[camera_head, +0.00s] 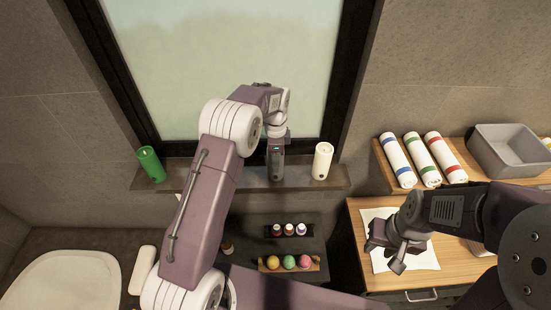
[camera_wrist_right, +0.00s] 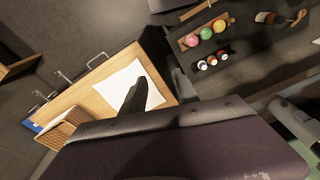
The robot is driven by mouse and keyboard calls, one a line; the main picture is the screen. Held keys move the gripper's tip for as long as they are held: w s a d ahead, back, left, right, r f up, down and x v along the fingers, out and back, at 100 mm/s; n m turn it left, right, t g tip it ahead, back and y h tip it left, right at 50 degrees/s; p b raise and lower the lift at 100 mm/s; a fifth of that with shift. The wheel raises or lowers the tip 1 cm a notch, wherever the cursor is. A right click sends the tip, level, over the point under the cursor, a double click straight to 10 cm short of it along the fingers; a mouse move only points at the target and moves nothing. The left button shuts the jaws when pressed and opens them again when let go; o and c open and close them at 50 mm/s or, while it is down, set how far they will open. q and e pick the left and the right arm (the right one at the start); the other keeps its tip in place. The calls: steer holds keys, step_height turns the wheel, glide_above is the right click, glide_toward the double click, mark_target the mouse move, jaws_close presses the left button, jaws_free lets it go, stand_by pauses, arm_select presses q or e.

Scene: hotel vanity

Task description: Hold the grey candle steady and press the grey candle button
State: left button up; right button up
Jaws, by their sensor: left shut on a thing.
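The grey candle (camera_head: 276,170) stands on the windowsill between the green and cream candles. It is largely covered by my left gripper (camera_head: 277,148), which reaches down over it from above and is shut on it. The candle's button cannot be made out. My right gripper (camera_head: 388,250) is far to the right, over the wooden counter and a white sheet, away from the candle. Its fingers stand apart with nothing between them; they also show in the right wrist view (camera_wrist_right: 158,88).
A green candle (camera_head: 150,164) stands left on the sill (camera_head: 225,176) and a cream candle (camera_head: 322,160) right. Rolled towels (camera_head: 421,159) and a grey bin (camera_head: 507,150) sit on the right shelf. Below the sill are coloured balls (camera_head: 289,262) and small bottles (camera_head: 289,230).

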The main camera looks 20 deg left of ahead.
jaws_close()
stand_by(1.6)
